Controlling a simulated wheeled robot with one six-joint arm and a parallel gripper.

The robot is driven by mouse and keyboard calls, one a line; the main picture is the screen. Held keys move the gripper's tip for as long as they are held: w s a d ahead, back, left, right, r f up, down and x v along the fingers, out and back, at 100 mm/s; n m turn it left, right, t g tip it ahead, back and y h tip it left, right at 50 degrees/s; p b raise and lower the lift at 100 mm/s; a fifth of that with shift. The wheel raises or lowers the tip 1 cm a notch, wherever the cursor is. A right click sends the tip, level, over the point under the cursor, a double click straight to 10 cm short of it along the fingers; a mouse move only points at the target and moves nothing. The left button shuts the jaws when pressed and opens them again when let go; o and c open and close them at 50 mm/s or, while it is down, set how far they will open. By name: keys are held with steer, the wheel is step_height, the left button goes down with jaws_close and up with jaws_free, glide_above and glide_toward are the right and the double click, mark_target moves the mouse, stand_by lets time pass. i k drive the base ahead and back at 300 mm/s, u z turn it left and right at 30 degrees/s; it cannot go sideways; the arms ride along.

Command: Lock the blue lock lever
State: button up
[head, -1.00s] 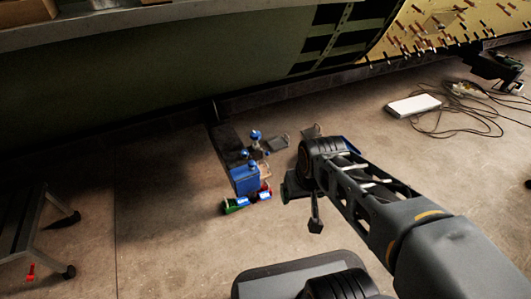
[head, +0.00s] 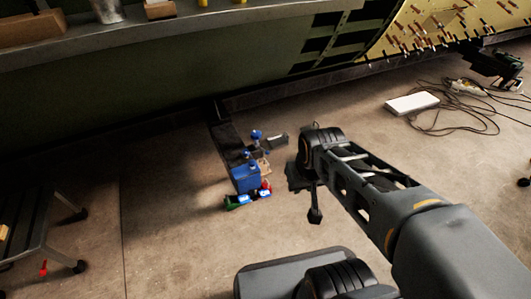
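In the head view, a cluster of blue parts stands on the floor left of my arm. It has a blue box (head: 245,179), a round blue knob (head: 257,134) on top behind it and a smaller blue knob (head: 246,154). I cannot tell which part, if any, is the blue lock lever. My arm reaches in from the lower right, and its end hangs to the right of the cluster, apart from it in the picture. My gripper (head: 315,214) is a small dark shape there; its fingers are too dark and small to read.
Green-and-blue (head: 237,202) and red (head: 266,187) pieces lie at the cluster's front. A dark green fuselage panel (head: 150,105) runs behind. A wheeled stand (head: 38,225) is at left. A white box (head: 411,104) and cables (head: 470,118) lie at right. The floor between is clear.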

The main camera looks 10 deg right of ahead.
mark_target(267, 152)
steer(key=u, duration=2.05)
steer(key=i, duration=0.75)
steer(key=z, duration=2)
steer(key=i, duration=0.5)
steer(key=u, duration=0.1)
